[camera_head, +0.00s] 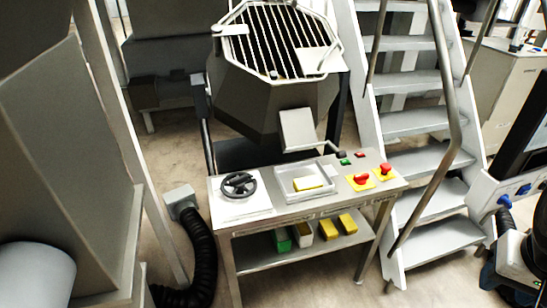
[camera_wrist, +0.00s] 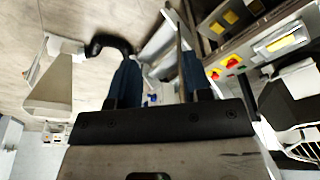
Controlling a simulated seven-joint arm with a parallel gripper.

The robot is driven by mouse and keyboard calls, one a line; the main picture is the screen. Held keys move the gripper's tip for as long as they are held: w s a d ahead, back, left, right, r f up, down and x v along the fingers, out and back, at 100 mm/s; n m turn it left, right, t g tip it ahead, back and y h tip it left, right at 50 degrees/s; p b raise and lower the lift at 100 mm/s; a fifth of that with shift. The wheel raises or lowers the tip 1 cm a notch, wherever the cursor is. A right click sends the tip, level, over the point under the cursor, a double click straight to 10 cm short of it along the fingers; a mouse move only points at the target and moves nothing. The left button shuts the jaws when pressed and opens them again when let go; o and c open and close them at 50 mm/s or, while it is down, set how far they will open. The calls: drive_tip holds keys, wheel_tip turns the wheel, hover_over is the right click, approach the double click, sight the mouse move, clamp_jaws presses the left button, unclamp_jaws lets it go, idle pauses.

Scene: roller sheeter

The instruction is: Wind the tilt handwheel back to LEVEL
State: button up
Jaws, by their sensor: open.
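The black handwheel (camera_head: 238,185) lies on a pale plate (camera_head: 242,206) at the left end of the steel worktable. Its rim and spokes show, but any LEVEL mark is too small to read. My gripper (camera_wrist: 157,78) shows in the wrist view with its two blue fingers apart and nothing between them. I cannot make out the handwheel in the wrist view. The gripper is away from the wheel, on the far side of the red buttons, and I cannot clearly make it out in the head view.
The worktable holds a tray (camera_head: 304,190) with a yellow block and red stop buttons (camera_head: 361,179). Bins and yellow blocks sit on its lower shelf (camera_head: 290,256). A slatted octagonal hopper (camera_head: 275,85) stands behind. Stairs with a handrail (camera_head: 455,140) rise at right; a black hose (camera_head: 203,250) lies at left.

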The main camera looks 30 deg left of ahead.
drive_tip(key=w+a+r+m+g+y, duration=0.1)
drive_tip(key=w+a+r+g, duration=0.1)
drive_tip(key=w+a, duration=1.15)
drive_tip(key=m+g+y, duration=0.1)
drive_tip(key=m+g, duration=0.3)
approach(240, 177)
drive_tip(key=f, duration=0.1)
drive_tip(key=shift+s+a+f, duration=0.1)
drive_tip(key=shift+f, duration=0.15)
drive_tip(key=shift+f, duration=0.15)
drive_tip(key=shift+s+x, duration=0.2)
drive_tip(key=shift+x, duration=3.55)
